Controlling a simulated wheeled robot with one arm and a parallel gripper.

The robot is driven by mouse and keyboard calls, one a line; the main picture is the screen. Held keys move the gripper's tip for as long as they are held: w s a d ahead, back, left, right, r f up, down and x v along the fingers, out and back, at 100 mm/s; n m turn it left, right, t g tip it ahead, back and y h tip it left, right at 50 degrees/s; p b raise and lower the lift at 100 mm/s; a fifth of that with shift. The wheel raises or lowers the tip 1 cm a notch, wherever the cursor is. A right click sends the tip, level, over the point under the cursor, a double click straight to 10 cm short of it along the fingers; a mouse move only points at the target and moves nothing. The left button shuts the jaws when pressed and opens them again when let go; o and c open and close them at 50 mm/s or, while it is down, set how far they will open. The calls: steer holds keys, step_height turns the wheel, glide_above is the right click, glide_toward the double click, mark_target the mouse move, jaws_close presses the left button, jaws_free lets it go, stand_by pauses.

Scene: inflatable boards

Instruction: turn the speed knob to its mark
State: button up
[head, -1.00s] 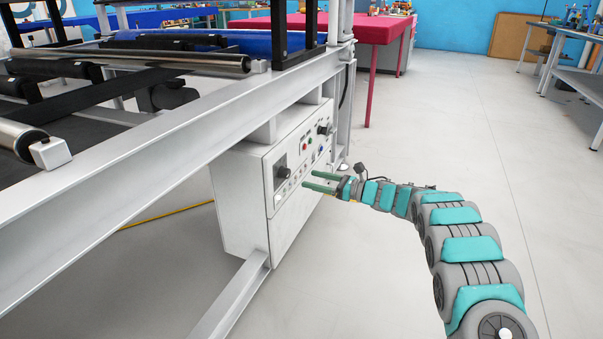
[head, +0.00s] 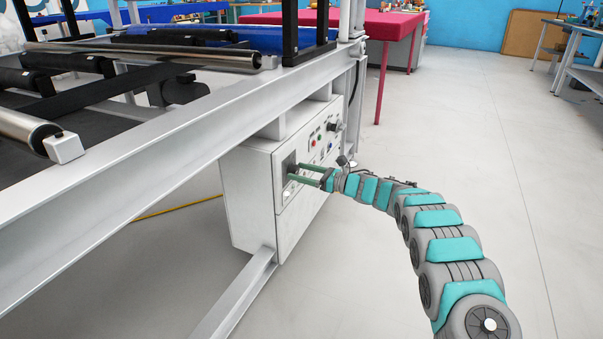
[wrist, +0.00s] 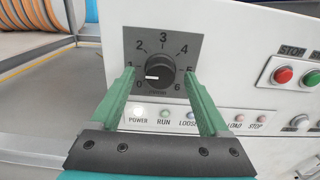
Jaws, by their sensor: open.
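The round black speed knob (wrist: 158,72) sits on a grey dial plate (wrist: 163,40) numbered up to 6 in the wrist view. Its white pointer line points left, towards the low numbers. No separate target mark can be made out. My gripper (wrist: 159,75) is open, with one green finger left and one right of the knob. The left finger partly covers the low numbers. Contact with the knob cannot be told. In the head view my gripper (head: 291,172) reaches the front of the control box (head: 250,205), where its fingers partly hide the knob.
A row of labelled lights, including RUN (wrist: 164,115), lies below the dial. A red button (wrist: 284,75) and a green one are to the right. A second black knob (head: 336,126) is farther along the panel. The machine's grey frame beam (head: 150,145) runs above the box.

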jaws_close()
stand_by(0.4)
steer(key=shift+f+m, duration=0.1)
steer(key=shift+m, duration=0.2)
